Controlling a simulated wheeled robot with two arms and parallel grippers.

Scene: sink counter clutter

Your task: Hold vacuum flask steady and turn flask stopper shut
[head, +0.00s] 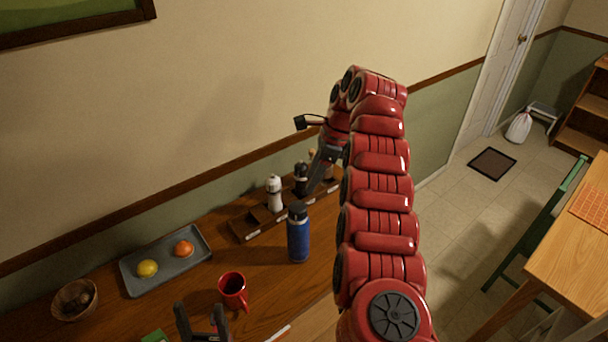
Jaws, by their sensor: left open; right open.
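The blue vacuum flask (298,242) stands upright on the wooden counter, right of the red mug. Its dark stopper (297,210) sits on top; I cannot tell how tight it is. My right gripper (306,156) is open, above and behind the flask, with its lower finger near the rack's bottles and apart from the flask. My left gripper (202,322) is open and empty at the bottom edge, left of and in front of the flask, below the mug. Part of the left gripper is cut off by the frame.
A red mug (233,288) stands between my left gripper and the flask. A dark rack (241,230) with a white bottle (274,196) and a black bottle (300,179) is behind. A grey tray (192,268) with a lemon and an orange, and a bowl (66,308), lie left.

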